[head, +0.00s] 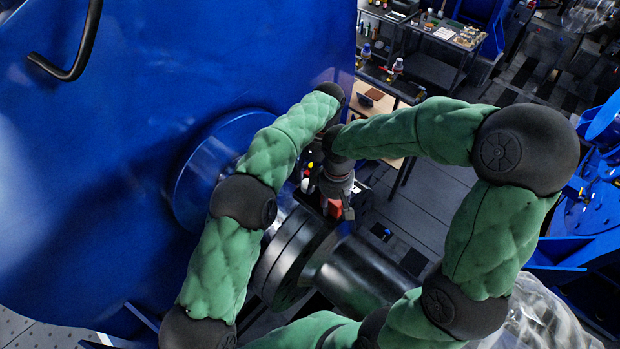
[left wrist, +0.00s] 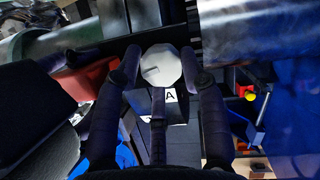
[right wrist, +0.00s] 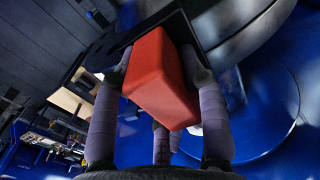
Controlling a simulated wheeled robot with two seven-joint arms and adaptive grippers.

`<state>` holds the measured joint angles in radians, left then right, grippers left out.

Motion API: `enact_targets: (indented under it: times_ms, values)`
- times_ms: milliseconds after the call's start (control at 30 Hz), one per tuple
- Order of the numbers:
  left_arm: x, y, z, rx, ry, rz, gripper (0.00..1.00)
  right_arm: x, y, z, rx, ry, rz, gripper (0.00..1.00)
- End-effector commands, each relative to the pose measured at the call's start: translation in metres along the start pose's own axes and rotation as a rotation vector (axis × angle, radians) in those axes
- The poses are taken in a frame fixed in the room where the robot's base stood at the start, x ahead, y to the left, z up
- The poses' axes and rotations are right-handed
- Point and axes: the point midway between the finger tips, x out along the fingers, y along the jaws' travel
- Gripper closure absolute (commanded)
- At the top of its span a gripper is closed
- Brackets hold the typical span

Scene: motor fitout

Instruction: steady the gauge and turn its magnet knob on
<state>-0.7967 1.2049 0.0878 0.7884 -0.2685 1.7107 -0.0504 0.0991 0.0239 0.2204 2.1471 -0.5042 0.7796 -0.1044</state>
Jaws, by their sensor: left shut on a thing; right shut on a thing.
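In the left wrist view the gauge shows as a pale, many-sided round face (left wrist: 162,68) above a dark block with a white label marked A (left wrist: 170,95). My left gripper (left wrist: 160,58) is shut on the gauge, with fingers on both sides of the pale face. In the right wrist view a red block-shaped knob (right wrist: 160,80) lies between the fingers of my right gripper (right wrist: 157,64), which is shut on it. The red knob also shows in the head view (head: 335,208), beside a steel flange. In the head view the arms largely hide the gauge and left gripper.
A steel shaft (head: 362,275) with a flange (head: 290,250) projects from the large blue motor housing (head: 150,130). Both arms work close together beside it. Benches with bottles and small parts (head: 445,35) stand at the back right. Open floor (head: 425,200) lies right of the shaft.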

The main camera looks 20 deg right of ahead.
Motion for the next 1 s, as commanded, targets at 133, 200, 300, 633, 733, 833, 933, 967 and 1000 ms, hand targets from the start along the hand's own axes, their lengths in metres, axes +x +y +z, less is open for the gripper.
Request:
enact_targets:
  times_ms: [133, 200, 300, 633, 733, 833, 933, 967, 1000]
  values:
    - [0.0006, -0.0023, 0.0034, 0.006, -0.013, -0.006, 0.92, 0.0013, 0.0020, 0.0004, 0.005, -0.001, 0.002, 0.96]
    - [0.0006, -0.0027, 0.0035, 0.006, -0.013, -0.006, 0.92, 0.0013, 0.0021, 0.0005, 0.005, -0.001, 0.002, 0.96]
    - [0.0006, -0.0031, 0.0035, 0.005, -0.013, -0.007, 0.92, 0.0012, 0.0022, 0.0007, 0.005, -0.002, 0.003, 0.96]
    - [0.0004, -0.0031, 0.0029, 0.004, -0.011, -0.006, 0.38, 0.0009, 0.0019, 0.0010, 0.004, -0.003, 0.002, 0.96]
    - [0.0002, -0.0025, 0.0025, 0.005, -0.009, -0.006, 0.38, 0.0008, 0.0015, 0.0009, 0.004, -0.003, 0.002, 0.96]
    - [0.0000, -0.0019, 0.0022, 0.005, -0.008, -0.005, 0.38, 0.0008, 0.0012, 0.0008, 0.004, -0.002, 0.001, 0.96]
    - [0.0000, -0.0016, 0.0020, 0.005, -0.007, -0.005, 0.38, 0.0007, 0.0010, 0.0007, 0.003, -0.002, 0.001, 0.96]
    - [0.0000, -0.0015, 0.0019, 0.005, -0.007, -0.005, 0.38, 0.0007, 0.0009, 0.0007, 0.003, -0.002, 0.001, 0.96]
    - [-0.0001, -0.0015, 0.0019, 0.006, -0.007, -0.005, 0.38, 0.0007, 0.0009, 0.0006, 0.003, -0.002, 0.001, 0.96]
